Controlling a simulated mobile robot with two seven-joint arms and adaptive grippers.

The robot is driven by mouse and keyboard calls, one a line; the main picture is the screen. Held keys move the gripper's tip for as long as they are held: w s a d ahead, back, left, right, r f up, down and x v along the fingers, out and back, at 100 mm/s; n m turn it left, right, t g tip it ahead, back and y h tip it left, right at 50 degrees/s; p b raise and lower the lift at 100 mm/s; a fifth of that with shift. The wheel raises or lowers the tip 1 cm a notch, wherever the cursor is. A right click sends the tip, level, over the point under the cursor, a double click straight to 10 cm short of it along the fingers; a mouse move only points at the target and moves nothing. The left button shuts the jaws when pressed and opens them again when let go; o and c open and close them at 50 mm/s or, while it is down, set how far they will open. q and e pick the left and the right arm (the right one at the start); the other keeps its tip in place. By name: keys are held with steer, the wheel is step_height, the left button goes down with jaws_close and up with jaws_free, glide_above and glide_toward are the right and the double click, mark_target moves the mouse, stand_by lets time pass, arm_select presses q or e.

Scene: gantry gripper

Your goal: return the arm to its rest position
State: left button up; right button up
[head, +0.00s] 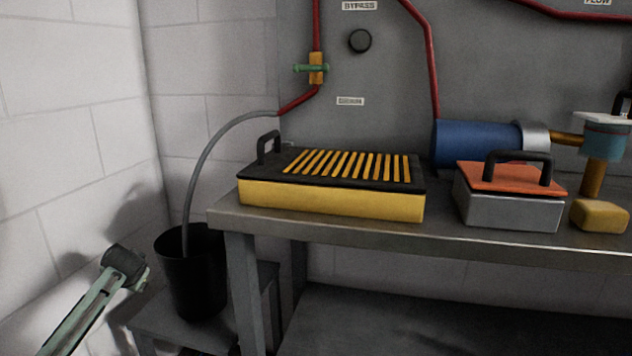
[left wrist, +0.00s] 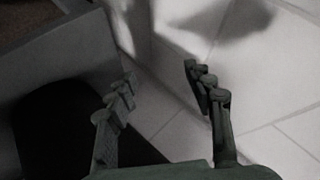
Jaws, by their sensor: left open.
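My left arm (head: 88,305) comes in from the lower left of the head view, beside the white block wall and left of the black bucket. Its dark end lies close to the bucket, and the gripper fingers are hard to make out there. In the left wrist view, my left gripper (left wrist: 160,85) is open, with its two dark fingers spread apart and nothing between them. Pale block surface lies beyond the fingers. My right gripper is in neither view.
A black bucket (head: 192,280) with a grey hose in it stands on a low grey stand (head: 160,322). The metal workbench (head: 330,232) holds a yellow box with a black slatted top (head: 330,200) and a grey box with an orange lid (head: 510,207). A blue cylinder (head: 475,142) is behind.

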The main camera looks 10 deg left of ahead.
arm_select(q)
steer(key=s+d+f+m+h, duration=0.1)
steer(key=s+d+f, duration=0.2)
steer(key=d, duration=0.3)
steer(key=s+d+f+h, duration=0.1)
steer(key=s+d+f, duration=0.3)
steer(key=d, duration=0.2)
steer(key=s+d+f+m+h, duration=0.1)
steer(key=s+d+f+h, duration=0.15)
steer(key=d, duration=0.35)
steer(key=s+d+r+h, duration=0.2)
steer(key=s+d+h, duration=0.1)
steer(key=s+d, duration=1.4)
steer(key=s+a+f+n+g+y+p, duration=0.1)
steer(key=s+a+f+g+p, duration=0.3)
steer(key=f, duration=0.8)
steer(key=s+a+p, duration=0.2)
steer(key=shift+s+a, duration=0.25)
steer(key=shift+a, duration=0.1)
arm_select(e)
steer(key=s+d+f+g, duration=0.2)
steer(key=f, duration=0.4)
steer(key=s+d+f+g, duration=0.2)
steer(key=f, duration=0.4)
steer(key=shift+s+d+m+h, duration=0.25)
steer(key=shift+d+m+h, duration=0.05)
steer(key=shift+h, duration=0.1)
